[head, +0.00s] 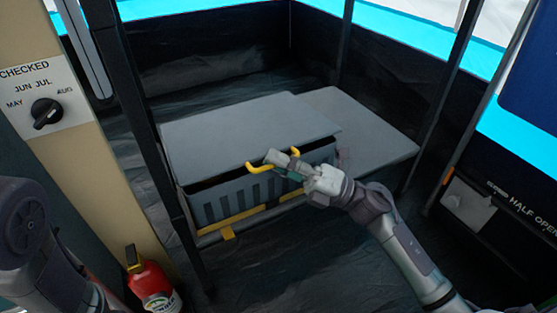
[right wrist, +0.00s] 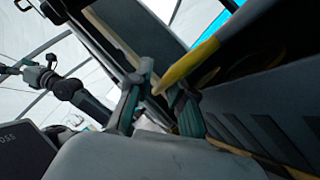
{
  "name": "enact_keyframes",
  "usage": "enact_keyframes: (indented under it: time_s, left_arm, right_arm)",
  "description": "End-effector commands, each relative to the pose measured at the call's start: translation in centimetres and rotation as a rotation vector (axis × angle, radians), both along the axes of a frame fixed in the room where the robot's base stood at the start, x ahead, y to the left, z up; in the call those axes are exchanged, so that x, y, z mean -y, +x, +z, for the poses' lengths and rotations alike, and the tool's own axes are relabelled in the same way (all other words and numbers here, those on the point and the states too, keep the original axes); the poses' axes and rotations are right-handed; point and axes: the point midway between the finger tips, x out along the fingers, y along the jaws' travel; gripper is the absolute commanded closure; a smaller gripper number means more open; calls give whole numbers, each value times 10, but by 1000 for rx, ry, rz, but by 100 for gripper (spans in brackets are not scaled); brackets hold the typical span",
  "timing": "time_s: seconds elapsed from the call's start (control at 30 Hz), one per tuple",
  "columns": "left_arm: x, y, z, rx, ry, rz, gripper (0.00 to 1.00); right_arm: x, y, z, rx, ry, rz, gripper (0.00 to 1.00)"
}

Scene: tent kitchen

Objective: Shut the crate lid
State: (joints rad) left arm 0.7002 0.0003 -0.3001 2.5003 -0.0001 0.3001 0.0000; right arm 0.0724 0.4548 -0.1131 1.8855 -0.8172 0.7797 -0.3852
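The crate (head: 235,198) is blue-grey with a slatted front and stands on a low platform. Its flat grey lid (head: 235,130) is nearly down, with a dark gap between the lid's front edge and the rim. A yellow handle (head: 257,168) sticks out at the lid's front. My right gripper (head: 272,160) is at this handle and hides its middle. In the right wrist view, the fingers of the right gripper (right wrist: 158,88) stand apart, with the yellow handle (right wrist: 190,65) at their tips; a firm hold does not show. My left gripper is out of view.
A grey board (head: 365,135) lies right of the crate. A dark post (head: 165,170) rises close to its left side. A red extinguisher (head: 150,280) stands at the lower left. A panel with a dial (head: 46,112) is at the left. The floor before the crate is clear.

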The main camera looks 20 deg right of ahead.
Motion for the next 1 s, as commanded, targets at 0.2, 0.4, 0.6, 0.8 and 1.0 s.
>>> enact_keyframes:
  time_s: [0.2, 0.4, 0.6, 0.8, 1.0]
  left_arm:
    - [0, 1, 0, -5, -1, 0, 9]
    - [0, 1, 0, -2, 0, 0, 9]
    - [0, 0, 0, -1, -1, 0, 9]
    - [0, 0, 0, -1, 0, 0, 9]
    - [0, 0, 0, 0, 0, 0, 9]
  right_arm:
    - [11, -5, -5, -2, -1, -4, 79]
    - [44, -23, -21, -3, -2, -6, 79]
    - [76, -41, -38, -4, -1, -2, 79]
    - [95, -51, -46, -2, 0, -1, 79]
    - [98, -54, -47, 0, 1, -1, 79]
